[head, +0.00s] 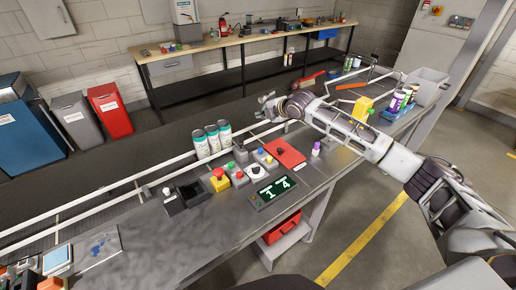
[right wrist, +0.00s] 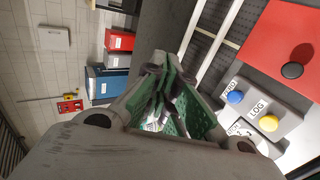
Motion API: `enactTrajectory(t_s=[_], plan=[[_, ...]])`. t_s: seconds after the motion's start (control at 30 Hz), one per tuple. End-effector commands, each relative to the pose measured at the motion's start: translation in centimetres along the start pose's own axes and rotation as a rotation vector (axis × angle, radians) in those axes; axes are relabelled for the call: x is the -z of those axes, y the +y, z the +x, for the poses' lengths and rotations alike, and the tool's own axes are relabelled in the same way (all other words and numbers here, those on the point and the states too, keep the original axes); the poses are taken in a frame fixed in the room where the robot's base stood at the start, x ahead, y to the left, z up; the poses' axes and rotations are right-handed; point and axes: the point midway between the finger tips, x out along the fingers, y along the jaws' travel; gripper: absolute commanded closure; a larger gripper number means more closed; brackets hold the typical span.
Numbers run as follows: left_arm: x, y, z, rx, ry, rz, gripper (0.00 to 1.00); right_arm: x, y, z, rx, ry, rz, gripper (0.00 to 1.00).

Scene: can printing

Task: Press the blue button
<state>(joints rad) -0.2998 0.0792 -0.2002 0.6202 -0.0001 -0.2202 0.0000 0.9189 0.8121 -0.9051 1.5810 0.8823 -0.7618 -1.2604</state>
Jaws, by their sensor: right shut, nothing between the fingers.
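The blue button (right wrist: 235,97) shows in the right wrist view on a light grey box, beside a yellow button (right wrist: 268,123) labelled LOG. In the head view the small button box (head: 264,158) stands on the metal table, left of a red plate. My right gripper (head: 265,106) is shut and empty. It is above and behind the button row, apart from the blue button, near the conveyor's rails. In the right wrist view its green-padded fingers (right wrist: 160,78) meet left of the blue button. My left gripper is not in view.
A red mushroom button (head: 218,173), other button boxes and a digital display (head: 276,190) stand nearby. Three cans (head: 212,139) stand behind the row.

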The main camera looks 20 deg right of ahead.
Motion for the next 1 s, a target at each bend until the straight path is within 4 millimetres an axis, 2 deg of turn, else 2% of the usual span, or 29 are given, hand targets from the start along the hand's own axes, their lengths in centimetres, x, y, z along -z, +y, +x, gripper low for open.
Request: enactTrajectory(t_s=[0.3,0.7,1.0], plan=[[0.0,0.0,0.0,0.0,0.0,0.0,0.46,1.9,-1.4,-0.5,0.069,0.053,-0.222,1.0],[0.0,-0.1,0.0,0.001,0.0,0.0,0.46,2.1,-3.2,-0.7,0.139,0.097,-0.519,1.0],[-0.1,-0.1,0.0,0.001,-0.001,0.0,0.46,1.9,-3.9,-0.8,0.16,0.116,-0.742,1.0]])
